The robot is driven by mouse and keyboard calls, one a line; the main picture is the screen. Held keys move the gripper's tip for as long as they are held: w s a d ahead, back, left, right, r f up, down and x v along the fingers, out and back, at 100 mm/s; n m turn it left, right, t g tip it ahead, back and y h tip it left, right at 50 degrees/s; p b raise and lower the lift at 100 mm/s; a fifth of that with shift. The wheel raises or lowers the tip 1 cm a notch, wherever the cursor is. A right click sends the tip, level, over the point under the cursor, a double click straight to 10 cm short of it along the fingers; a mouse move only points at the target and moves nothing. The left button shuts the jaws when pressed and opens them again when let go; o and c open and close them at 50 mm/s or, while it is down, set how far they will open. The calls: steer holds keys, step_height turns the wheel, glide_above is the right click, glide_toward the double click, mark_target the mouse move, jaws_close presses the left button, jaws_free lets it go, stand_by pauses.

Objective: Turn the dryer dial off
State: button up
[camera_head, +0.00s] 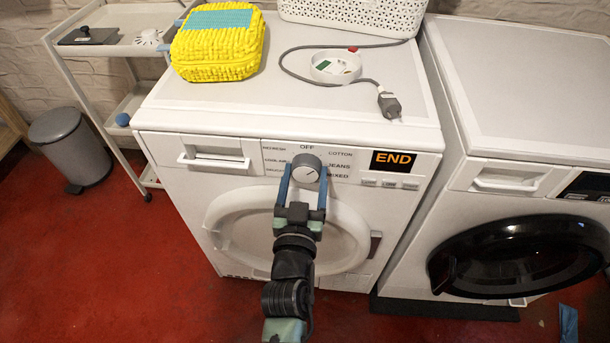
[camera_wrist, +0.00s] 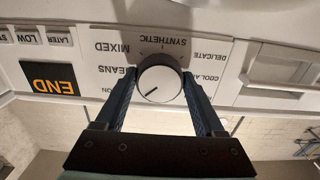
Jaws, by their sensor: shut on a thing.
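The dryer dial (camera_head: 306,166) is a round grey-white knob on the white dryer's front panel. It also shows in the wrist view (camera_wrist: 159,84), which is upside down. My gripper (camera_head: 305,174) is shut on the dial, one blue finger on each side. In the wrist view the dial's dark pointer line aims to the lower left, toward the COTTON side. The OFF label (camera_head: 307,147) is above the dial in the head view; it is hidden in the wrist view. The dryer display (camera_head: 393,162) reads END.
A washer with a black door (camera_head: 515,255) stands at right. A white cart (camera_head: 122,105) and grey bin (camera_head: 72,145) are at left.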

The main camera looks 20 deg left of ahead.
steer(key=shift+n, duration=0.4)
steer(key=n, duration=0.3)
steer(key=shift+n+p, duration=0.3)
steer(key=shift+d+n, duration=0.1)
steer(key=shift+n, duration=2.2)
steer(key=o, duration=1.4)
steer(key=shift+c, duration=0.2)
steer(key=v, duration=1.3)
steer(key=shift+p, duration=0.4)
steer(key=shift+r, duration=0.1)
